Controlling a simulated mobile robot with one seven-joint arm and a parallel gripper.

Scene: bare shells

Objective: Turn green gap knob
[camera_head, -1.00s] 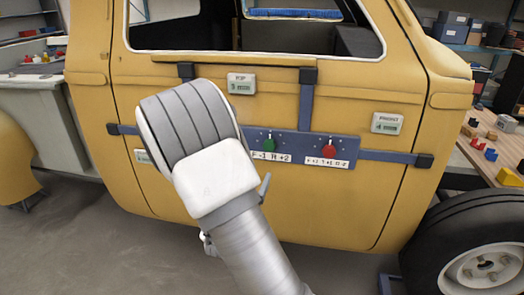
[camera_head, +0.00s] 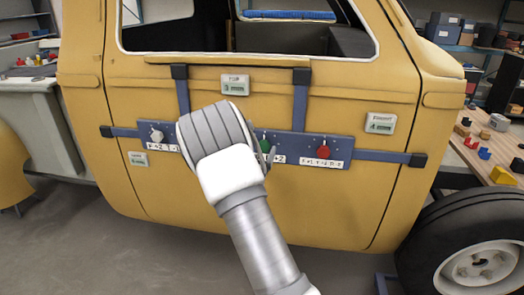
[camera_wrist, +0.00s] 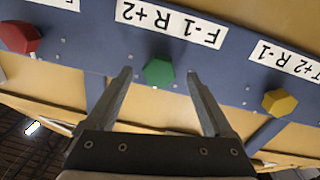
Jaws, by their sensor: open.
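The green knob (camera_head: 265,146) sits on the blue panel (camera_head: 292,146) fixed across the yellow door, partly hidden by my arm in the head view. In the wrist view the green knob (camera_wrist: 159,71) is under a label reading "F-1 R+2" (camera_wrist: 171,22), which appears upside down. My gripper (camera_wrist: 161,73) is open, its two fingers to either side of the green knob with gaps on both sides. I cannot tell whether the fingertips reach the knob's depth. In the head view my arm hides most of the gripper.
A red knob (camera_head: 323,151) and a white knob (camera_head: 157,136) are on the same panel. A yellow knob (camera_wrist: 279,102) shows in the wrist view. A front wheel (camera_head: 482,255) stands at lower right, and a wooden bench (camera_head: 497,160) with small blocks is beyond it.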

